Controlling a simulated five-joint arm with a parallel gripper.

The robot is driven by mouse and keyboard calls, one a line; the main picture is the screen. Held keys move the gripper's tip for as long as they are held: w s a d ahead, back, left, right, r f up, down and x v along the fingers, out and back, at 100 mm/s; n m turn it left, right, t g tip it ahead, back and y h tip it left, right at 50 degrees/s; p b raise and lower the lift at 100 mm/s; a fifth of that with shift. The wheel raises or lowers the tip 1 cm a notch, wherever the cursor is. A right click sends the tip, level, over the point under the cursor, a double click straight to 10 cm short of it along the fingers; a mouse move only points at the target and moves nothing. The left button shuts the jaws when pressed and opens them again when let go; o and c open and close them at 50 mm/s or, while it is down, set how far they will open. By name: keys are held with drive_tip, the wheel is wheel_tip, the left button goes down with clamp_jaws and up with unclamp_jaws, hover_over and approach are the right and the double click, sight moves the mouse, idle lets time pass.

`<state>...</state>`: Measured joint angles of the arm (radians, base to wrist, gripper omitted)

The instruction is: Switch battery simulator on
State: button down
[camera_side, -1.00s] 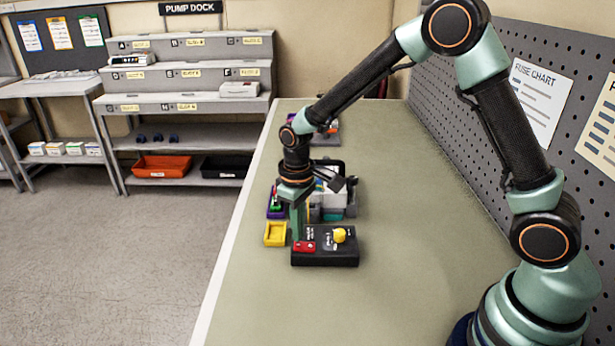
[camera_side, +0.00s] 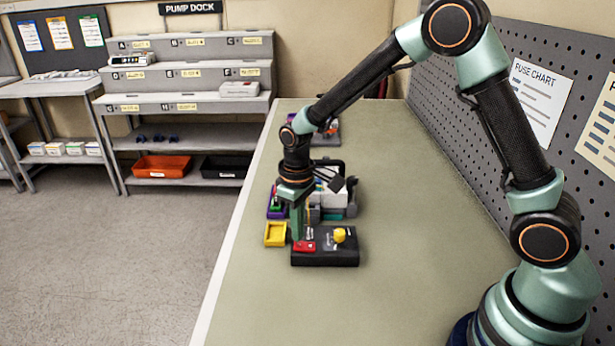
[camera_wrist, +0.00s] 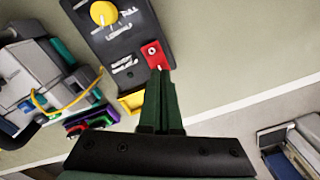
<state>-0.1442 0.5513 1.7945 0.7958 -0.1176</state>
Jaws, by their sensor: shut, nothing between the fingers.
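The battery simulator is a black box (camera_side: 338,258) on the bench with a yellow knob (camera_side: 340,236) and a red switch (camera_side: 304,246) at its left end. In the wrist view the box (camera_wrist: 127,42) shows its yellow knob (camera_wrist: 103,13) and the red switch (camera_wrist: 154,53). My gripper (camera_side: 297,238) is shut and empty, pointing down at the switch. In the wrist view its fingertips (camera_wrist: 159,73) are at the near edge of the red switch, seeming to touch it. The fingertips hide part of the switch, so its position is hard to read.
A yellow tray (camera_side: 275,234) sits just left of the box. Behind it stand a grey device (camera_side: 332,200) and a purple holder (camera_side: 274,214). The bench (camera_side: 420,210) is clear to the right. A pegboard (camera_side: 480,90) stands along its right side.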

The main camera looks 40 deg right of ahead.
drive_tip(key=shift+f, duration=0.95)
idle(0.6)
drive_tip(key=shift+r, duration=3.55)
wheel_tip(320, 180, up, 10)
drive_tip(key=m+t, duration=0.1)
drive_tip(key=t, duration=0.2)
hover_over(299, 244)
drive_tip(key=s+d, duration=0.3)
drive_tip(key=s, duration=0.3)
drive_tip(key=s+d+r+m+t, duration=0.2)
drive_tip(key=s+d+r, duration=0.1)
drive_tip(key=s, duration=0.4)
drive_tip(key=shift+s+r+t, duration=0.25)
drive_tip(key=shift+s+t, duration=0.05)
drive_tip(key=shift+s, duration=0.1)
